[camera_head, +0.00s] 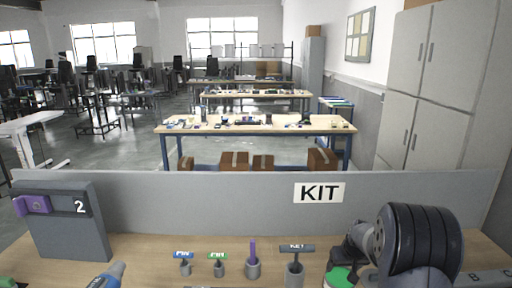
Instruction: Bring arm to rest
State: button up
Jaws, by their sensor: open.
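My arm (412,245), dark and ribbed, comes in at the lower right over the bench. My gripper (347,256) is at its left end, small and dark, and partly hidden by the arm's own bulk. It is open, and I see nothing held in it. A green round piece (341,278) is just below it in the picture; I cannot tell whether they touch. The grey holder labelled KEY (294,272) stands to the left of the gripper, apart from it.
On the wooden bench (140,252) stand a blue PIN holder (184,263), a green PIN holder (219,264) and a purple peg in a cup (253,262). A grey block marked 2 (70,235) is at left. A grey panel (200,200) with a KIT sign (319,193) edges the back.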

jog(key=shift+b+v, duration=0.55)
jog(key=shift+v, duration=0.55)
jog(key=shift+s+a, duration=0.1)
jog(key=shift+s, duration=0.1)
